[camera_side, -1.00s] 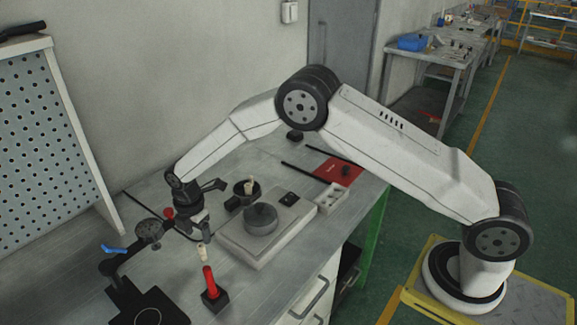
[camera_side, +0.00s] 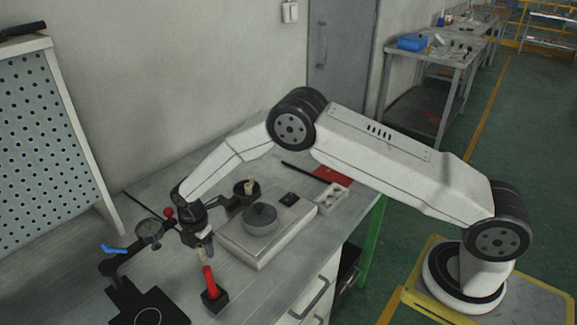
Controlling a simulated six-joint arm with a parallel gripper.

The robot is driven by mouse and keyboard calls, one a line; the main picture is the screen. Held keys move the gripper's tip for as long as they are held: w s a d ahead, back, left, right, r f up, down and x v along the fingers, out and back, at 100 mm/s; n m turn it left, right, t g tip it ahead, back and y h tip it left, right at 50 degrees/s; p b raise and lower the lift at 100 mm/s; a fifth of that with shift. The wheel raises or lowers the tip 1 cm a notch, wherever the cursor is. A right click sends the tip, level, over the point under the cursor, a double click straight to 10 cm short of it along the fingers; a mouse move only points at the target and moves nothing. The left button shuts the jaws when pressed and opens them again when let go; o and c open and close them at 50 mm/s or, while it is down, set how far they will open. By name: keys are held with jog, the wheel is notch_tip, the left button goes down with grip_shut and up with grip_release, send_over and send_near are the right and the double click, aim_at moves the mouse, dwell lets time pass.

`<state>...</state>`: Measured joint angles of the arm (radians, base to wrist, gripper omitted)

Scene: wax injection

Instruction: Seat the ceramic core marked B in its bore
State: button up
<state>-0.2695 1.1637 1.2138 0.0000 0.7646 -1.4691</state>
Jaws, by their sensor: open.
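My gripper (camera_side: 207,249) is open and points down at the front left of the bench. A cream ceramic core (camera_side: 202,254) shows at its fingertips, partly hidden by them; I cannot tell whether they touch it. A second cream core (camera_side: 249,186) stands upright in a round black holder (camera_side: 240,200) behind my gripper. No letter is readable on either core. A dark round block with a raised middle (camera_side: 260,218) sits on a pale plate (camera_side: 282,237) to the right. No bore can be made out.
A red cylinder on a black base (camera_side: 212,298) stands just in front of my gripper. A dial gauge on a black stand (camera_side: 149,232) is close on the left. A white holed block (camera_side: 331,199) and a red card (camera_side: 331,175) lie farther right.

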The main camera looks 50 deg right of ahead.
dwell(0.3)
grip_shut()
jog(key=shift+r, duration=0.15)
jog(key=shift+r, duration=0.75)
jog(key=s+d+r, duration=0.3)
jog(key=s+r, duration=0.8)
jog(key=s, duration=0.2)
jog(key=shift+s+r, duration=0.15)
jog(key=shift+s, duration=0.15)
